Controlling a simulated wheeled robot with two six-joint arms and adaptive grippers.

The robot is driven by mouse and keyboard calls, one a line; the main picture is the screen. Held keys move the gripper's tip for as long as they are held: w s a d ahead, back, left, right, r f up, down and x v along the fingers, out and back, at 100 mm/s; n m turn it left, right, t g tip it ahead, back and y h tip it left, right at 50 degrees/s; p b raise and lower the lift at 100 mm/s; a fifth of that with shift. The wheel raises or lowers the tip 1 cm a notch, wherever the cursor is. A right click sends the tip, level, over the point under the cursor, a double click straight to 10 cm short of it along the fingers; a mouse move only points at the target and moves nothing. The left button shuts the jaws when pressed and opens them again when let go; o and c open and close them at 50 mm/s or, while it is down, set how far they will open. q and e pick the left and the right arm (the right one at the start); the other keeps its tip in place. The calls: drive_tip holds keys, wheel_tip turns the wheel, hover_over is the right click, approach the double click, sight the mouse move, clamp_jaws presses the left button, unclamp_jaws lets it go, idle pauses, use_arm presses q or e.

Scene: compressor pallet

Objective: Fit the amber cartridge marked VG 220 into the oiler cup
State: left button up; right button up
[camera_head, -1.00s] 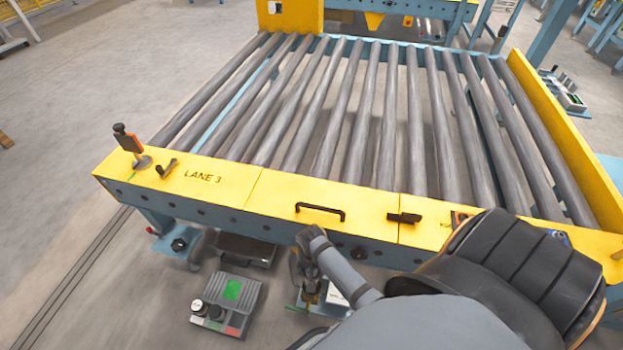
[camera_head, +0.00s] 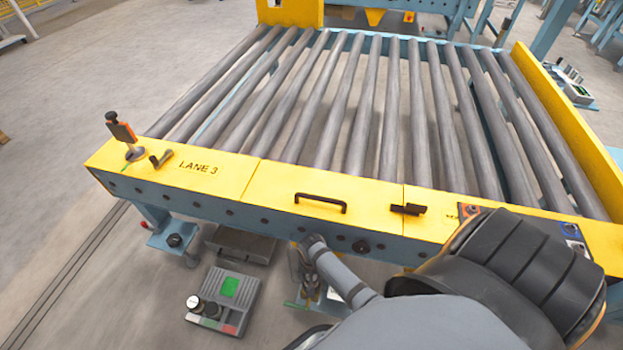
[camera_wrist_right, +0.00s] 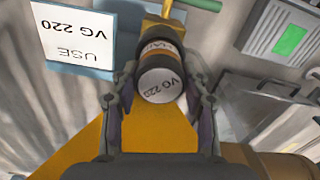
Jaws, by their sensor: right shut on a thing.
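The cartridge marked VG 220 (camera_wrist_right: 160,82) sits between the fingers of my right gripper (camera_wrist_right: 162,108) in the right wrist view. It has a pale end face with the marking, a dark body and an amber-brown band. The right gripper is shut on it. Just beyond it is a brass fitting (camera_wrist_right: 167,11) with a green handle (camera_wrist_right: 203,4); the cup itself is mostly hidden, and I cannot tell whether the cartridge touches it. In the head view the right gripper (camera_head: 309,290) is low in front of the yellow rail, small and partly hidden by my arm. My left gripper is not in view.
A white card reading USE VG 220 (camera_wrist_right: 74,36) is beside the fitting. A grey tray (camera_head: 245,289) with a green patch and dark and pale round items stands on the floor. The roller conveyor's yellow front rail (camera_head: 225,190) runs above the gripper.

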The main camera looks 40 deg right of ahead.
drive_tip(key=o, duration=1.3)
drive_tip(key=shift+f, duration=0.1)
use_arm(q)
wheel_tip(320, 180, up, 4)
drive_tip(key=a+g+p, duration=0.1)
drive_tip(key=p, duration=0.2)
use_arm(e)
wheel_tip(320, 180, up, 6)
drive_tip(key=shift+r, duration=0.1)
wheel_tip(320, 180, up, 2)
drive_tip(key=shift+r+p, duration=0.1)
drive_tip(key=shift+p, duration=0.6)
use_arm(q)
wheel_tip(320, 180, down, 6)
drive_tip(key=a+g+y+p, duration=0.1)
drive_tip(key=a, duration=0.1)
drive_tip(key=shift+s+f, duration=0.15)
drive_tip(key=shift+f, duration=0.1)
use_arm(e)
drive_tip(key=s+d+r+n+t, duration=0.1)
drive_tip(key=s+r+n, duration=0.3)
drive_tip(key=s+n, duration=0.3)
drive_tip(key=shift+d+r+n, duration=0.3)
drive_tip(key=shift+d+n, duration=0.1)
drive_tip(key=shift+n, duration=0.1)
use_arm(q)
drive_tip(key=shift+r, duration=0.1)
